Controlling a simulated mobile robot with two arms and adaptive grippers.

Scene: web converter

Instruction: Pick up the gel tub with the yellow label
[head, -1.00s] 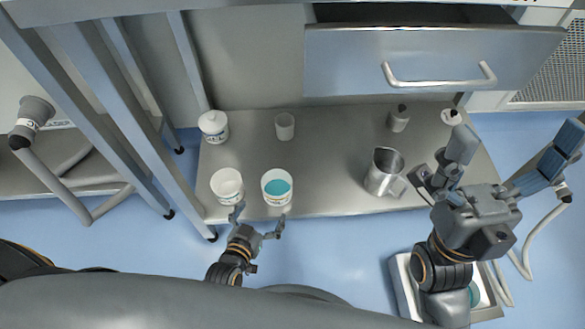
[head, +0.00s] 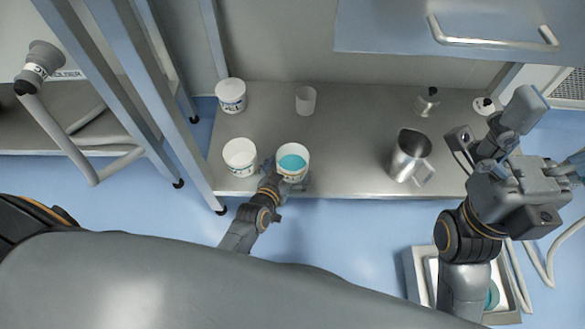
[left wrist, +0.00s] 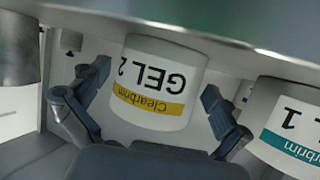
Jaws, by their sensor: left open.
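The gel tub with the yellow label (left wrist: 158,85) is white, reads GEL 2 and appears upside down in the left wrist view. In the head view this tub (head: 292,160) stands near the shelf's front edge, with teal gel showing in its open top. My left gripper (head: 286,179) is open at the tub's front. In the left wrist view its fingers (left wrist: 157,82) stand on both sides of the tub, with gaps visible. My right gripper (head: 548,138) is at the right of the head view, open and apart from the tubs.
A white tub marked GEL 1 with a teal label (left wrist: 292,130) stands close beside it. Another white tub (head: 231,95), a small cup (head: 306,99) and a metal jug (head: 410,156) are on the steel shelf (head: 345,150). A frame post (head: 165,110) stands left.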

